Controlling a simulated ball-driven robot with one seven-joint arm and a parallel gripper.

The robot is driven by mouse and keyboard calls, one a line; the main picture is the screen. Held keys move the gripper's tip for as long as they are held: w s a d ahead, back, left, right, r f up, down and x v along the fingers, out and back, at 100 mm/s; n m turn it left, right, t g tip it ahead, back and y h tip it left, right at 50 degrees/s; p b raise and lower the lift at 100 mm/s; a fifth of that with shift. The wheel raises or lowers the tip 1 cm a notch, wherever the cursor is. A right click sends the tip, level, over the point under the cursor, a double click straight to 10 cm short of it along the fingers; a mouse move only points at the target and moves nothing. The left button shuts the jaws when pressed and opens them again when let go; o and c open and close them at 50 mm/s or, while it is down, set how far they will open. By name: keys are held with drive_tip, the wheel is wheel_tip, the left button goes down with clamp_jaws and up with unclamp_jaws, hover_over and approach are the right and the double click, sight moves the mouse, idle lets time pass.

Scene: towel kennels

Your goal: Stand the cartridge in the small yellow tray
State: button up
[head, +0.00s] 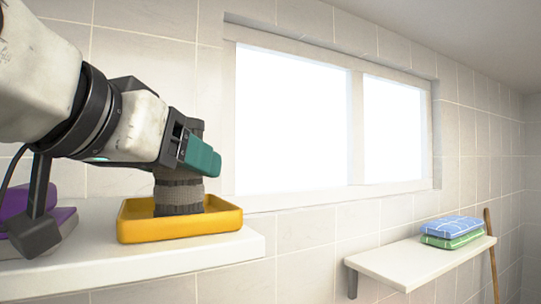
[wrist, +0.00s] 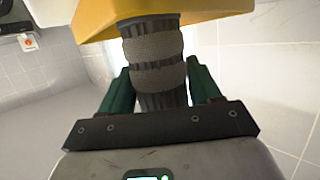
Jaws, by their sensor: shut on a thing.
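The cartridge (head: 178,194) is a dark grey, ribbed cylinder with lighter mesh bands. In the head view it stands upright in the small yellow tray (head: 180,230), its lower end hidden behind the tray's front rim. Whether it touches the tray floor cannot be seen. My gripper (head: 202,157) has green fingers and is shut on the cartridge's upper part from the side. In the wrist view the cartridge (wrist: 155,65) lies between the two green fingers (wrist: 160,88), its far end against the yellow tray (wrist: 95,18).
The tray sits on a white shelf (head: 130,265) near its right end. Folded purple towels (head: 60,215) lie at the left behind my arm. A lower white shelf (head: 400,262) at right holds folded blue and green towels (head: 452,232). A wooden stick (head: 490,245) leans beside it.

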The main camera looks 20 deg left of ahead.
drive_tip(key=o, duration=1.2)
drive_tip(key=shift+s, duration=0.1)
drive_tip(key=p+v, duration=0.1)
drive_tip(key=v, duration=0.9)
drive_tip(key=shift+s+r, duration=0.15)
drive_tip(key=shift+s, duration=0.1)
